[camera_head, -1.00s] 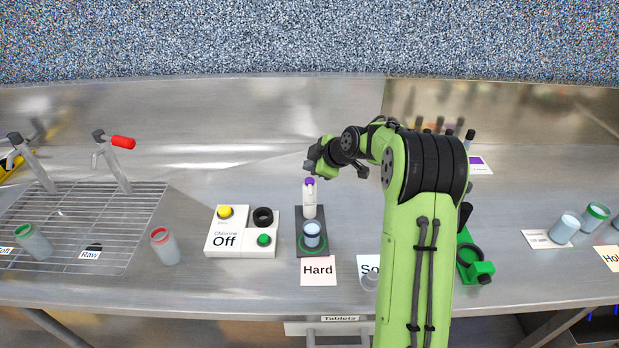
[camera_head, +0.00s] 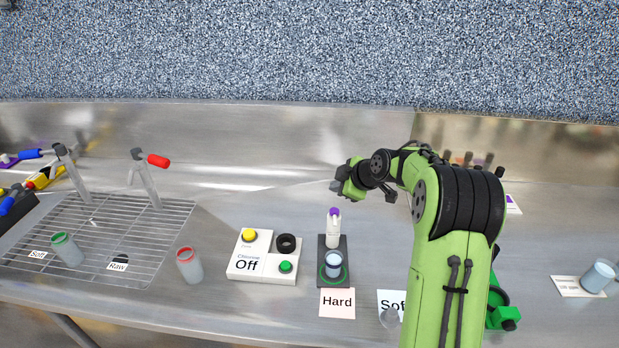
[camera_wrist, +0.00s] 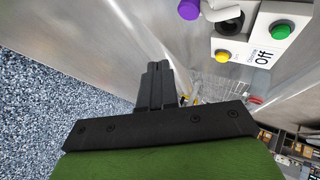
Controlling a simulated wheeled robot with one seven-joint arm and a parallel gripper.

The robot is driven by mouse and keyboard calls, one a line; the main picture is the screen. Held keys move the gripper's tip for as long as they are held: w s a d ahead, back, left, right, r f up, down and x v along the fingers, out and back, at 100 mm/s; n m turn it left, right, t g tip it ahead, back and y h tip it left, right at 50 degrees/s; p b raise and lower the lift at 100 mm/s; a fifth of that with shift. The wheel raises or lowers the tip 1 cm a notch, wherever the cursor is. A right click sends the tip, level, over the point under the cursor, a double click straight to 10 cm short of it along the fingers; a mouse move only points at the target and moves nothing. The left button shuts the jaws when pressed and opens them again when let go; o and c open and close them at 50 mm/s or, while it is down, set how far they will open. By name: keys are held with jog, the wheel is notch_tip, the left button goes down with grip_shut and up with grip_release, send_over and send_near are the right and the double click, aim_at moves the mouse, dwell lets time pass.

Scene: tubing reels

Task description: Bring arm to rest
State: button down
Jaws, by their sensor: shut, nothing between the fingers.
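My green arm (camera_head: 445,270) rises from the lower right of the head view and bends left over the steel bench. My gripper (camera_wrist: 157,88) shows in the wrist view with its black fingers together and nothing between them. In the head view my gripper (camera_head: 338,187) is raised above and behind the small dosing stand with the purple-topped bottle (camera_head: 333,228). It appears apart from everything on the bench.
The dosing stand holds a cup (camera_head: 332,264) behind the "Hard" card (camera_head: 337,303). Left are the chlorine button box (camera_head: 262,256), a red-rimmed cup (camera_head: 189,266) and the drain rack (camera_head: 60,220) with taps. A green device (camera_head: 502,316) is partly hidden behind my arm.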

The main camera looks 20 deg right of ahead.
jog(key=s+a+r+m+g+h, duration=0.1)
jog(key=s+a+r+m, duration=0.2)
jog(key=s+a+r, duration=0.35)
jog(key=s+a+r+m+g+h, duration=0.1)
jog(key=s+a+r+m, duration=0.15)
jog(key=s, duration=0.65)
jog(key=s+a+f+m+g+h, duration=0.1)
jog(key=s+m, duration=0.6)
jog(key=s, duration=1.6)
jog(key=shift+a+f, duration=0.5)
jog(key=shift+a, duration=0.45)
